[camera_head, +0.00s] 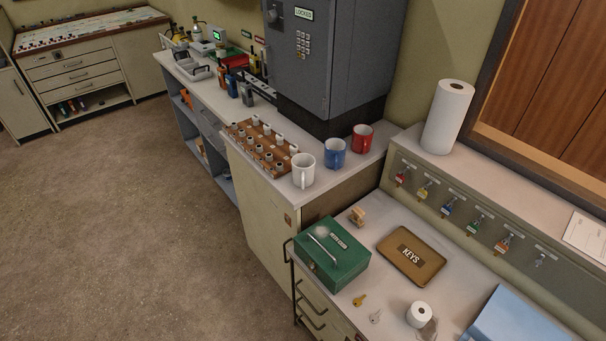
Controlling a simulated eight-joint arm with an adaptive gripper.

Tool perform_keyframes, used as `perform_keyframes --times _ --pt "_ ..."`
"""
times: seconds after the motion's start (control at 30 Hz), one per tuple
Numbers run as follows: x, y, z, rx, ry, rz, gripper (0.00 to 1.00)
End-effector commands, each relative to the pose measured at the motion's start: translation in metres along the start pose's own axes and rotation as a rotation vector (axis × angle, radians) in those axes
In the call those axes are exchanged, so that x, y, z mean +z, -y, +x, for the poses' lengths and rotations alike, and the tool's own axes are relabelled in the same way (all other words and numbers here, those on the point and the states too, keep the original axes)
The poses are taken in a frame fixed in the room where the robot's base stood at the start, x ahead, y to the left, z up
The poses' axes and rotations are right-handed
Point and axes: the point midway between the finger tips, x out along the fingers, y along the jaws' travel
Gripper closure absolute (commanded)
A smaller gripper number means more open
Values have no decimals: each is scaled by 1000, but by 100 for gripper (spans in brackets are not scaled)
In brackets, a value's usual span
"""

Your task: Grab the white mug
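The white mug (303,171) stands upright near the front edge of the raised counter (330,192). It is the leftmost of three mugs in a row. A blue mug (335,153) stands just behind it to the right, and a red mug (362,139) stands further back. A wooden rack (283,166) holding several small white-topped pieces lies close to the white mug's left side. My gripper is not visible in this view.
A grey locked cabinet (335,60) rises behind the mugs. On the lower desk are a green box (334,258), a brown keys tray (391,251) and a small white roll (419,314). A paper towel roll (448,117) stands on the right ledge. The floor (130,220) at left is clear.

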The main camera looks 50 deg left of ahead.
Motion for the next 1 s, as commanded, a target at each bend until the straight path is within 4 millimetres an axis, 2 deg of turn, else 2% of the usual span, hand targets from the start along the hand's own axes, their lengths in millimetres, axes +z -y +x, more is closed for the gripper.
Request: perform_keyframes --times 0.37,0.67,1.0 --pt "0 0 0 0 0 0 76" --pt "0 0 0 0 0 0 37" --pt "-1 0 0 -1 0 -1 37"
